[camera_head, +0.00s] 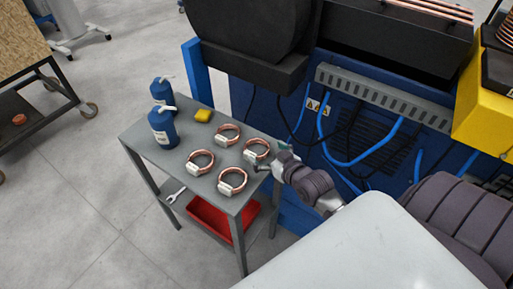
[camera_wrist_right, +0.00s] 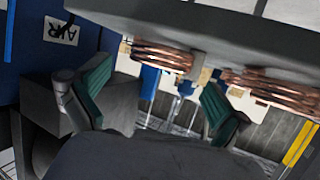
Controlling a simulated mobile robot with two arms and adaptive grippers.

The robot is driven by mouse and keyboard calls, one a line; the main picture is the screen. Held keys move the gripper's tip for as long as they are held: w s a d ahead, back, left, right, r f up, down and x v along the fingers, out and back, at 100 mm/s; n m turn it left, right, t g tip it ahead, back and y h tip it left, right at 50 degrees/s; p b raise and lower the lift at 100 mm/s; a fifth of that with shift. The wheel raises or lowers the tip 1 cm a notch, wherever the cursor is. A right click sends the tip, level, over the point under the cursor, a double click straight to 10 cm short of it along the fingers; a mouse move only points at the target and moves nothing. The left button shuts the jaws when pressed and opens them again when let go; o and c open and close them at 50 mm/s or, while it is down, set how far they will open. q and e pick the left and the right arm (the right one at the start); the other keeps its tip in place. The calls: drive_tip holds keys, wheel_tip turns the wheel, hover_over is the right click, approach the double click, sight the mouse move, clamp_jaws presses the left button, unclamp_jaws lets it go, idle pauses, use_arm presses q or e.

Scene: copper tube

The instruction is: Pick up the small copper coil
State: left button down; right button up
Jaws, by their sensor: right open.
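Several copper coils of similar size, each with a white tag, lie flat on a grey table (camera_head: 170,150). They are a back coil (camera_head: 229,132), a right coil (camera_head: 257,149), a left coil (camera_head: 201,160) and a front coil (camera_head: 233,180). I cannot tell which is the smallest. My right gripper (camera_head: 268,161) is at the table's right edge, close beside the right coil. The right wrist view is upside down. There the right gripper (camera_wrist_right: 155,98) has its two green-padded fingers apart, with nothing gripped. One coil (camera_wrist_right: 160,57) shows beyond the gap and another (camera_wrist_right: 275,92) to the right. My left gripper is out of view.
Two blue bottles (camera_head: 162,127) and a yellow item (camera_head: 203,115) stand on the table's far side. A red bin (camera_head: 205,218) and a wrench (camera_head: 175,195) are on the lower shelf. A blue machine (camera_head: 340,140) with cables stands close behind the table.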

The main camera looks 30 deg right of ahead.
sight(251, 143)
drive_tip(key=x, duration=0.5)
drive_tip(key=shift+a+f+p, duration=0.1)
drive_tip(key=shift+a+p, duration=0.1)
drive_tip(key=shift+p, duration=0.15)
drive_tip(key=shift+c, duration=0.3)
drive_tip(key=c, duration=1)
drive_tip(key=shift+o, duration=0.2)
